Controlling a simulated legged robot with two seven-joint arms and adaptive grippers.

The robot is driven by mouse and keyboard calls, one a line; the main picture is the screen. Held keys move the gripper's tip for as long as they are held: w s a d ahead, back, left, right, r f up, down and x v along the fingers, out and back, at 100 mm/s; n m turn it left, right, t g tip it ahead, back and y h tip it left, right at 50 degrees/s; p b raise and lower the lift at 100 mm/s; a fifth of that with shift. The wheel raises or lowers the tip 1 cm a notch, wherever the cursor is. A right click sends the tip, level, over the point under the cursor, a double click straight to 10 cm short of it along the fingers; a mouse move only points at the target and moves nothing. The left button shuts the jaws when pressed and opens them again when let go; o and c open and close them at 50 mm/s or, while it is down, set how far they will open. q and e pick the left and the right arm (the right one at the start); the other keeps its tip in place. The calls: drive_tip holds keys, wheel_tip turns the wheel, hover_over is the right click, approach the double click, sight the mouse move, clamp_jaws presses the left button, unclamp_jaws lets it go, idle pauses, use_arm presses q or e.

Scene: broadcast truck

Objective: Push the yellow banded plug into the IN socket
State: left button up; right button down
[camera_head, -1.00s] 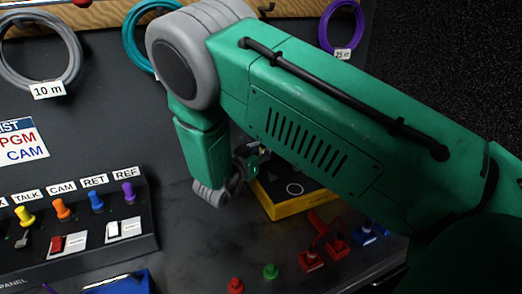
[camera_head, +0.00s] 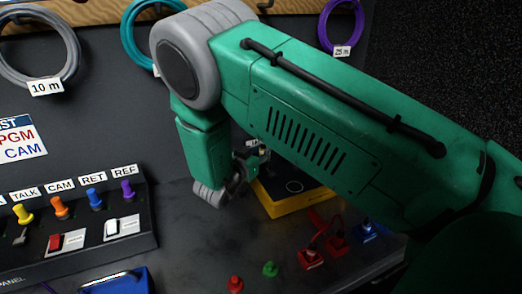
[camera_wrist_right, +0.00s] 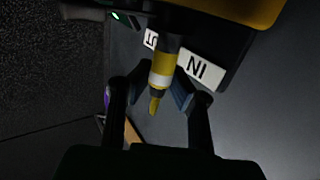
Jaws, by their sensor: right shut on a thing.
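The yellow banded plug (camera_wrist_right: 163,68) shows in the right wrist view, with a yellow band, a pale band and a yellow cable end. My right gripper (camera_wrist_right: 157,90) is shut on it, one finger on each side. The plug's front end points at the dark face of the yellow box. The IN label (camera_wrist_right: 197,68) is just right of the plug, upside down. The IN socket is hidden, and I cannot tell whether the plug's tip is in it. In the head view my right gripper (camera_head: 245,168) is at the left end of the yellow box (camera_head: 292,203). My left gripper is out of view.
A switch panel (camera_head: 75,250) with coloured knobs stands at the left. Red plugs (camera_head: 311,259), a green peg (camera_head: 270,269) and a blue piece (camera_head: 367,232) are in front of the box. A blue tray (camera_head: 118,283) is at the bottom edge. Cable coils (camera_head: 38,78) hang behind.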

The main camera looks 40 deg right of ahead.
drive_tip(key=shift+f+b, duration=0.35)
drive_tip(key=shift+f, duration=0.2)
drive_tip(key=shift+f, duration=0.15)
drive_tip(key=c, duration=1.4)
unclamp_jaws()
drive_tip(key=shift+c, duration=0.2)
drive_tip(key=v, duration=1.2)
